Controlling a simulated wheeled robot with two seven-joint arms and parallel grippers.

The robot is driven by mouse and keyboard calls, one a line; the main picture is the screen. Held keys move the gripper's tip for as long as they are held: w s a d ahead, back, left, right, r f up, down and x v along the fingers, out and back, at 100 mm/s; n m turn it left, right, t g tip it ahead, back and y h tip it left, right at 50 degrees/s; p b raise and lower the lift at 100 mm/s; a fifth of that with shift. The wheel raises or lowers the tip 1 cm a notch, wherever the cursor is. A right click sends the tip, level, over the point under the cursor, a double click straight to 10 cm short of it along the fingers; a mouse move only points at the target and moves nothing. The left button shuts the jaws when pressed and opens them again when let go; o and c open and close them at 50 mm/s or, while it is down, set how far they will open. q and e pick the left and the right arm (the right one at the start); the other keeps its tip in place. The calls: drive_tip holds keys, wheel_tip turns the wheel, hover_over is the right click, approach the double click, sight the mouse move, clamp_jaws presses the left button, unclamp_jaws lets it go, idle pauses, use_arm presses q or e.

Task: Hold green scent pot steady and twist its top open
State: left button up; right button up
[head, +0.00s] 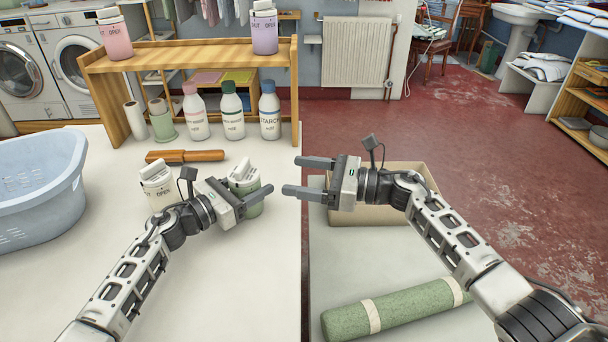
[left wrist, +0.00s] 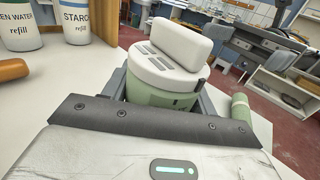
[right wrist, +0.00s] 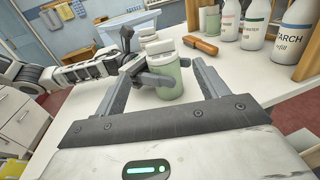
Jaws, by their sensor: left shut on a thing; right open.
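The green scent pot (head: 252,207) stands upright on the white table, with a white top bearing a raised bar grip. My left gripper (head: 240,201) is shut on its green body, one finger on each side. In the left wrist view the pot (left wrist: 160,97) sits between the fingers with its white top (left wrist: 165,72) above them. My right gripper (head: 291,176) is open and empty, to the right of the pot and apart from it. In the right wrist view the pot (right wrist: 168,84) shows ahead, between the open fingers.
A white pot (head: 157,187) stands left of my left gripper, with a wooden-handled tool (head: 185,156) behind. A blue basket (head: 40,190), cardboard box (head: 370,213) and green roll (head: 395,308) flank the space.

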drive_tip(key=shift+d+r, duration=0.1)
drive_tip(key=shift+d, duration=0.05)
drive_tip(key=c, duration=0.5)
drive_tip(key=shift+w+d+r+g+h, duration=0.15)
drive_tip(key=shift+d+r+g+h, duration=0.15)
drive_tip(key=shift+d+r+h, duration=0.65)
drive_tip(key=c, duration=1)
drive_tip(key=d, duration=0.1)
drive_tip(key=d+r+h, duration=0.1)
drive_tip(key=shift+d+r, duration=0.2)
drive_tip(key=shift+d, duration=0.1)
clamp_jaws()
approach(249, 164)
drive_tip(key=shift+h, duration=0.35)
drive_tip(key=x, duration=0.6)
drive_tip(key=shift+a+r, duration=0.25)
drive_tip(key=shift+a, duration=0.05)
